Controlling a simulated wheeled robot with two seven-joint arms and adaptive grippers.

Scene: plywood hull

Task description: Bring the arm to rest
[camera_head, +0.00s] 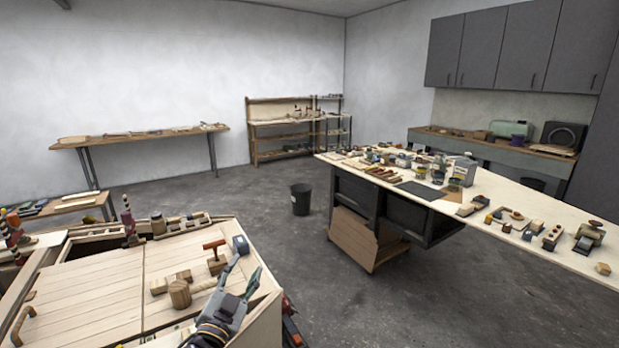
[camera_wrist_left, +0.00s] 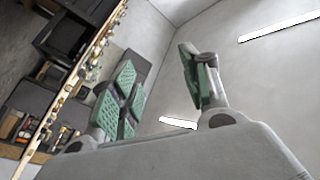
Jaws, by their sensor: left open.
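My left gripper (camera_head: 244,273) is in the lower middle of the head view, over the right front part of the plywood hull's planked top (camera_head: 100,290). Its two fingers are spread and nothing is between them. In the left wrist view the green-padded fingers (camera_wrist_left: 158,78) also stand apart, with only wall and room behind them. My right gripper is in neither view.
A long workbench (camera_head: 480,222) crowded with tools stands to the right. A black bucket (camera_head: 300,199) stands on open floor.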

